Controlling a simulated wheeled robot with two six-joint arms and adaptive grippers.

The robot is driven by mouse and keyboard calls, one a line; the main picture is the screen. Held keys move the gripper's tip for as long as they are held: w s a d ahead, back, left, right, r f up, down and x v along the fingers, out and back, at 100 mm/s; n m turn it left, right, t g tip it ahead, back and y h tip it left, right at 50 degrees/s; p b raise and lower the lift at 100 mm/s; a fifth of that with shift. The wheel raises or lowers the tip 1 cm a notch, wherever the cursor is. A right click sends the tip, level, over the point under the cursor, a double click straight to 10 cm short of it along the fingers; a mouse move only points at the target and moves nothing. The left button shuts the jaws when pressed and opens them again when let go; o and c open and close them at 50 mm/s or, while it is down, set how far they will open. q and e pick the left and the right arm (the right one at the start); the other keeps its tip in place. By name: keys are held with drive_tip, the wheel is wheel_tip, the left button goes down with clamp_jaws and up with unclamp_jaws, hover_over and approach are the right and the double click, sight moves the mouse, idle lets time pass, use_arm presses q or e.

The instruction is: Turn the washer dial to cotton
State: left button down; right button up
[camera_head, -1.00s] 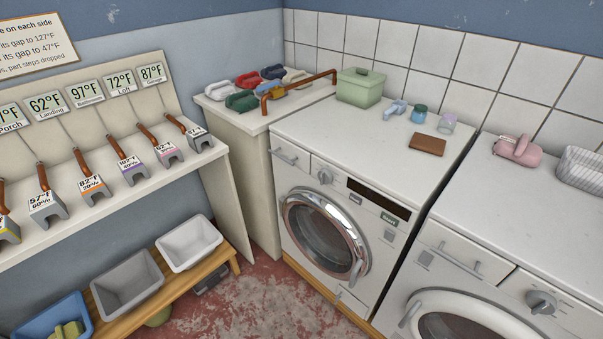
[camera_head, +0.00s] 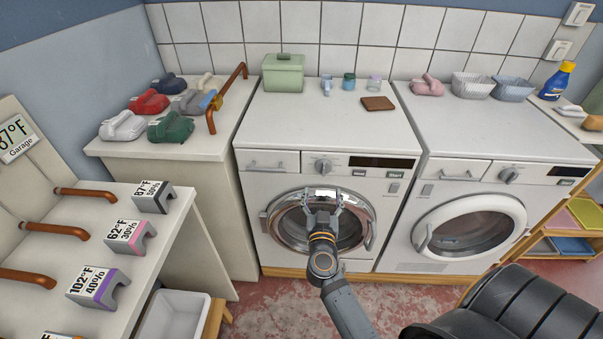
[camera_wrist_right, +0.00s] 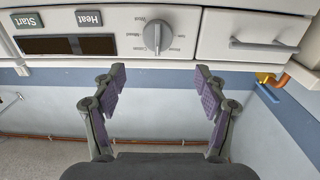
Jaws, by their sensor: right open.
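The grey round dial (camera_head: 323,166) is on the front panel of the left machine (camera_head: 330,130), beside a drawer and a dark display. It shows close up and upside down in the right wrist view (camera_wrist_right: 157,37), with small fabric-like labels around it, one seemingly cotton. I cannot tell for certain which label its pointer meets. My right gripper (camera_head: 324,194) is open and empty in front of the machine's chrome round door, below the dial. In the wrist view its parted fingers (camera_wrist_right: 160,78) point toward the panel, apart from the dial. My left gripper is not in view.
A second white machine (camera_head: 500,130) with its own dial (camera_head: 509,175) stands at the right. The left machine's drawer handle (camera_wrist_right: 258,44) and Heat button (camera_wrist_right: 89,18) flank the dial. A shelf with tagged grey blocks (camera_head: 127,238) is at the left.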

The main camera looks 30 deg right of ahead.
sight(324, 170)
drive_tip(key=x, duration=1)
drive_tip(key=shift+w+d+f, duration=0.1)
drive_tip(key=shift+w+d, duration=0.05)
drive_tip(key=shift+d, duration=0.2)
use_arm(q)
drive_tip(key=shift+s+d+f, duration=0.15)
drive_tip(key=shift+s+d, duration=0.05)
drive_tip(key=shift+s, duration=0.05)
use_arm(e)
drive_tip(key=shift+c, duration=0.3)
